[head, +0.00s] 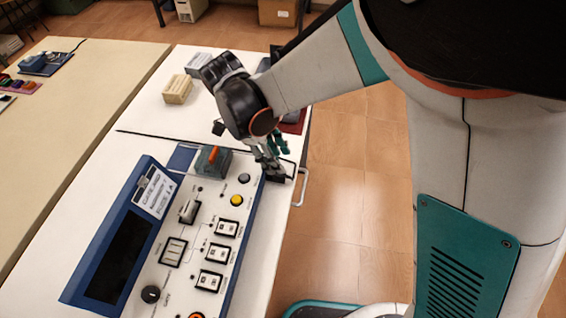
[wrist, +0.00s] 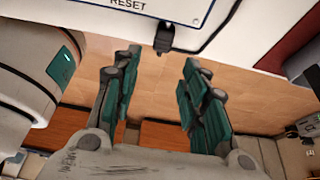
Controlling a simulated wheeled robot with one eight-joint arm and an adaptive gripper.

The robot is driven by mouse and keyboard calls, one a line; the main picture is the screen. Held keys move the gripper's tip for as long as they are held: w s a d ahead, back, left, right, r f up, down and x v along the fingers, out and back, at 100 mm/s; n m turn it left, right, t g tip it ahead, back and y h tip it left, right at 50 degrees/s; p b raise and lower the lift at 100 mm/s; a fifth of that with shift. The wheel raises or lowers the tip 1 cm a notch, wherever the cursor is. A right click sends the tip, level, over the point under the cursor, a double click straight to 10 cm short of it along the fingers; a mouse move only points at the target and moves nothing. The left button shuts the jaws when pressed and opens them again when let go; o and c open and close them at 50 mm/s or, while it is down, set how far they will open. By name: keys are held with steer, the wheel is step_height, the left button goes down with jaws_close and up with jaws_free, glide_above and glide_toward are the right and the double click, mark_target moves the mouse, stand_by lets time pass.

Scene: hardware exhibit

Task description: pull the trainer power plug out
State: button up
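The trainer (head: 207,197) is a blue box with a sloped white panel of switches and knobs, lying on a white table. In the wrist view, a black plug (wrist: 165,38) sticks out at the panel edge near the word RESET. In the head view, a dark block (head: 279,173) beside the trainer's far right corner may be this plug, partly hidden by my fingers. My gripper (head: 270,153) is over the table's right edge by that corner. In the wrist view my gripper (wrist: 162,60) is open and empty, its fingers apart on either side of the plug's line, the plug just beyond the tips.
A yellowish block (head: 177,90) and a grey block (head: 198,64) lie at the back of the white table. A dark red item (head: 293,122) lies under my arm by the right edge. A metal handle (head: 301,187) juts from the table side.

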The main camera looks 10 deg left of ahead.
steer(key=shift+v, duration=2.65)
